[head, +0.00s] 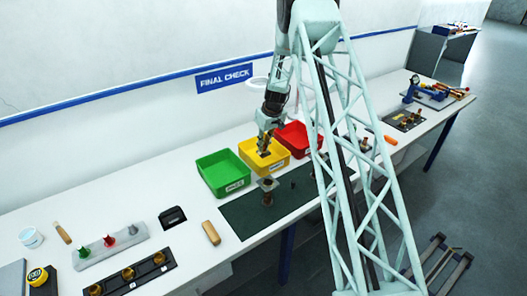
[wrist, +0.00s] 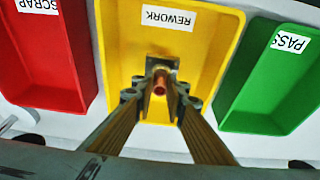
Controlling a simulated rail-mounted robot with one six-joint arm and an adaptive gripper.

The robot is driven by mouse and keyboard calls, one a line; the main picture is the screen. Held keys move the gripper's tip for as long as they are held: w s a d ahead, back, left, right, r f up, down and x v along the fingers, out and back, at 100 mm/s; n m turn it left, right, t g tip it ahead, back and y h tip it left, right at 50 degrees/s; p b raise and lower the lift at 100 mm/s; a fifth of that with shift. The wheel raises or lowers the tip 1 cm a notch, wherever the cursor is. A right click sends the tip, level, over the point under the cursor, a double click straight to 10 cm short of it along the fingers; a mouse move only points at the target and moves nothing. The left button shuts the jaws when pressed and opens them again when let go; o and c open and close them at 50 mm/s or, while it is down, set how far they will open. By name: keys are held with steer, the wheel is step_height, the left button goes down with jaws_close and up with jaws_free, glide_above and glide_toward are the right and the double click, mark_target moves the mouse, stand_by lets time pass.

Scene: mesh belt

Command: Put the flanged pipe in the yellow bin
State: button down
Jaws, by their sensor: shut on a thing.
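The yellow bin (head: 277,163), labelled REWORK in the wrist view (wrist: 210,55), stands between the green and red bins. My gripper (head: 264,143) is over the yellow bin, pointing down. In the wrist view my gripper (wrist: 160,100) is shut on the flanged pipe (wrist: 159,84), whose copper-coloured end and grey flange show between the fingertips. The bin floor is behind the pipe; I cannot tell its exact height above it. In the head view the held pipe is mostly hidden by the fingers.
The green bin (head: 212,181) and red bin (head: 291,140) flank the yellow one. A dark green mat (head: 241,218) lies in front, with a similar brown part with a grey flange (head: 267,186) standing on it. My lattice column hides part of the bench.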

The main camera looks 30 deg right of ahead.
mark_target(264, 152)
steer(key=shift+f, duration=1.55)
steer(key=shift+f, duration=0.1)
steer(key=c, duration=2.6)
jaws_free()
steer(key=b+v, duration=0.1)
steer(key=v, duration=1.1)
steer(key=shift+b, duration=0.35)
